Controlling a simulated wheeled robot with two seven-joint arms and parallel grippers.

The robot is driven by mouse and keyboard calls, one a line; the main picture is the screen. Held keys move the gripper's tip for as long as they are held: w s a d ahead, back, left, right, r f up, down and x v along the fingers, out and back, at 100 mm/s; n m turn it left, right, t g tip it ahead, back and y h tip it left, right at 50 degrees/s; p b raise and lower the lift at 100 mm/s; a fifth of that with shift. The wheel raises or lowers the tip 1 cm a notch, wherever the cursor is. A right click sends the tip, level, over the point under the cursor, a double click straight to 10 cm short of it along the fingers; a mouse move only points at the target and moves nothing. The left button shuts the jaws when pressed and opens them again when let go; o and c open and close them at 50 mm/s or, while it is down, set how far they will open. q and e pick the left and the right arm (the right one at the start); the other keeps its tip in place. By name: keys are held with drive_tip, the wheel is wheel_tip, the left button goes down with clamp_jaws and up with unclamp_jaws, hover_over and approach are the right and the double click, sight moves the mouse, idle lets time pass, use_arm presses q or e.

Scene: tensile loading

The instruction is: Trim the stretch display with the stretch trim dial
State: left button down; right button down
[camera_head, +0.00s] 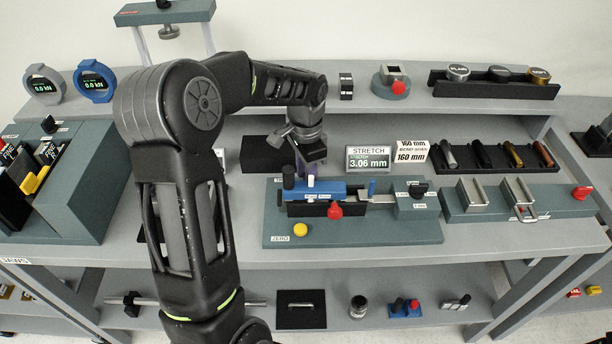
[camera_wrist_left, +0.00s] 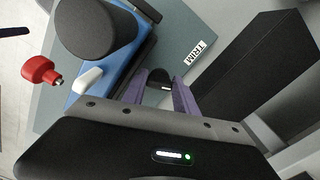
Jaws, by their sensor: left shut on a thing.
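The stretch display (camera_head: 368,159) stands behind the blue fixture (camera_head: 335,191) and reads 3.06 mm. My left gripper (camera_head: 306,172) points down at the fixture's back left. In the left wrist view, its purple fingers (camera_wrist_left: 168,95) are shut on the black stretch trim dial (camera_wrist_left: 158,82), which has a white mark. A TRIM label (camera_wrist_left: 196,53) lies beside the dial. In the head view, the gripper hides the dial. My right gripper is in neither view.
Close to the gripper are a black knob (camera_head: 288,176) and a white lever (camera_head: 311,181) on the fixture. A red knob (camera_head: 335,211) and yellow ZERO button (camera_head: 300,230) are in front. A dark block (camera_head: 262,155) stands to the left.

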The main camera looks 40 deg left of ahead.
use_arm(q)
drive_tip(key=n+b, duration=0.1)
drive_tip(key=n, duration=0.4)
drive_tip(key=shift+d+n, duration=0.1)
drive_tip(key=shift+n, duration=0.3)
drive_tip(key=c, duration=1.2)
unclamp_jaws()
drive_tip(key=shift+c, duration=0.2)
wheel_tip(320, 180, up, 8)
drive_tip(key=shift+f+b, duration=0.1)
drive_tip(key=shift+b, duration=0.4)
drive_tip(key=shift+d, duration=0.1)
